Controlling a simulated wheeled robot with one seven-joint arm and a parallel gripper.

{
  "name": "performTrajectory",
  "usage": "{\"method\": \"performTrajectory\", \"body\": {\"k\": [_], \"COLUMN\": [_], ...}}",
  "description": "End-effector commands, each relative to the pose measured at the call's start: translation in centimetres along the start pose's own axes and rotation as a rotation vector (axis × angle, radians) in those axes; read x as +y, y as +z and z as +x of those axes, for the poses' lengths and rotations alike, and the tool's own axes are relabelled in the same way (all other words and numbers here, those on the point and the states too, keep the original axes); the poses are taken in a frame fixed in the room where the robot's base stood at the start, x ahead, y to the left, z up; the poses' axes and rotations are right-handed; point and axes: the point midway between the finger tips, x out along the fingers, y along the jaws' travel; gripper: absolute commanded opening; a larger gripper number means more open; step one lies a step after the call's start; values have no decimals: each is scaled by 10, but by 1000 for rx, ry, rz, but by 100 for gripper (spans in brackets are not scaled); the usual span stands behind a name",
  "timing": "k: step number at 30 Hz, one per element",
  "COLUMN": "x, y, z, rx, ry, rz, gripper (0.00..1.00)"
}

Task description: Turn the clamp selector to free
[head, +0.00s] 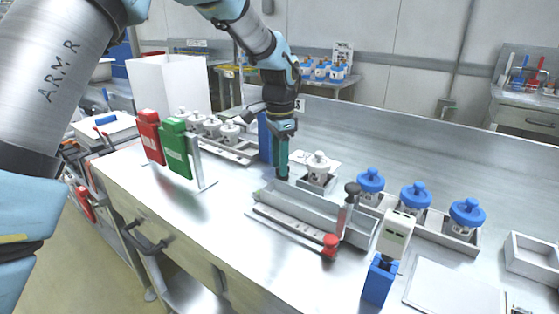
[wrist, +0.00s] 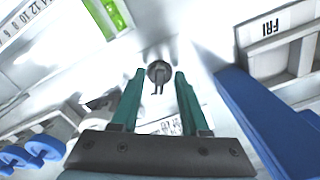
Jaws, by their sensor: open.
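I cannot tell for certain which part is the clamp selector, and no "free" mark is legible. A metal trough (head: 320,212) on the bench has an upright lever with a black knob (head: 352,188) at its right end and a red knob (head: 330,242) at its front. My gripper (head: 282,176) points down behind the trough's left end, left of a white-capped jar (head: 318,166). In the wrist view my gripper (wrist: 160,84) has its two green fingers apart with nothing held. A small grey round part with two prongs (wrist: 158,73) appears between the fingertips, apparently beyond them.
A blue upright panel (head: 265,138) stands close beside my gripper and fills the right of the wrist view (wrist: 270,120). Blue-capped jars (head: 415,195) stand right, red (head: 151,136) and green (head: 175,150) plates left. The bench front left of the trough is clear.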

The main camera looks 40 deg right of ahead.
Motion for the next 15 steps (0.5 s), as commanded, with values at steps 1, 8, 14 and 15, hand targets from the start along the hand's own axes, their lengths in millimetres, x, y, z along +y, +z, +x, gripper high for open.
{"method": "performTrajectory", "body": {"k": [1,8,14,15], "x": [0,0,0,0], "y": [0,0,0,0], "z": [2,3,3,3], "rx": [-1,0,0,0], "ry": [1,0,0,0], "rz": [0,0,0,0], "gripper": [45,45,27,22]}}
